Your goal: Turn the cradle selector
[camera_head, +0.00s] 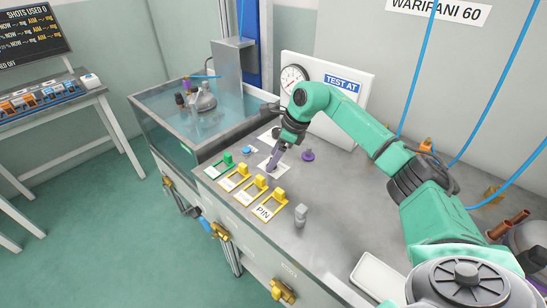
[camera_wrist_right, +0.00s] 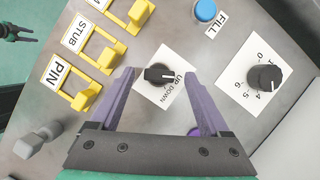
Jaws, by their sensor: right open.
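The UP/DOWN selector, a black knob (camera_wrist_right: 159,74) on a white label plate, shows in the right wrist view between the two purple fingers of my right gripper (camera_wrist_right: 165,92). The fingers are apart, one on each side of the label, and do not touch the knob. In the head view my right gripper (camera_head: 273,165) points down at the panel, and it and its arm largely hide the knob. At the upper left edge of the right wrist view, a small green and dark gripper (camera_wrist_right: 17,32) shows with its fingers apart; it appears to be my left one.
Yellow switches, one marked PIN (camera_head: 274,197), line the panel's front edge. A blue FILL button (camera_wrist_right: 205,10) and a numbered dial knob (camera_wrist_right: 264,77) are close to the selector. A grey lever (camera_head: 300,216) stands nearby. A water tank (camera_head: 170,128) is left of the panel.

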